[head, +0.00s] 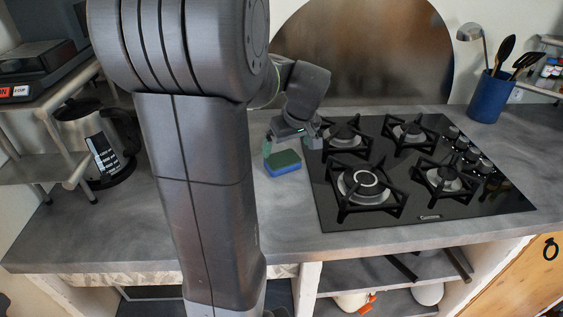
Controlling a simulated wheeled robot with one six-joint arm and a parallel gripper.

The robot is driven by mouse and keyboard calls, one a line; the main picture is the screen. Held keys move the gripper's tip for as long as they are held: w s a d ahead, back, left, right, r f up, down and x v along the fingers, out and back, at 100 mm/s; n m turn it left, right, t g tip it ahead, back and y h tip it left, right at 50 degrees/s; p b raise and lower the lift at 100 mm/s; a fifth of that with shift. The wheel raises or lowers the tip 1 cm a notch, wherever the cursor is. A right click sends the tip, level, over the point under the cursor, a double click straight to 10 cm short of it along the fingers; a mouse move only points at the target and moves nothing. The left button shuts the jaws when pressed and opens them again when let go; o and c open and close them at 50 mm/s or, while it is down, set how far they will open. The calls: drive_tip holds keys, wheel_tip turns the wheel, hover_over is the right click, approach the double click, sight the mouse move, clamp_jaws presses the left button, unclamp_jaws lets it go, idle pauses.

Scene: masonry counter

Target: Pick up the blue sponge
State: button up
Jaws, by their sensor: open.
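The blue sponge (284,170) has a green top and lies on the grey counter, just left of the black gas hob. My gripper (285,152) is above and around the far side of the sponge, pointing down. It is open. A finger shows at the sponge's upper left, and the other side is near the hob's left edge. I cannot tell whether a finger touches the sponge. My arm covers the counter left of the sponge.
The hob (420,175) with raised black pan supports is close on the right. A blue utensil pot (489,97) stands at the back right. A kettle (98,140) and metal shelf (45,165) are at the left. Bare counter (285,220) lies in front of the sponge.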

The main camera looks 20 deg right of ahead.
sight(283, 159)
drive_tip(key=shift+x, duration=3.95)
drive_tip(key=shift+w+d+r, duration=0.1)
drive_tip(key=c, duration=0.9)
drive_tip(key=shift+o, duration=0.2)
wheel_tip(283, 159, up, 10)
drive_tip(key=shift+o, duration=0.7)
drive_tip(key=shift+p, duration=0.35)
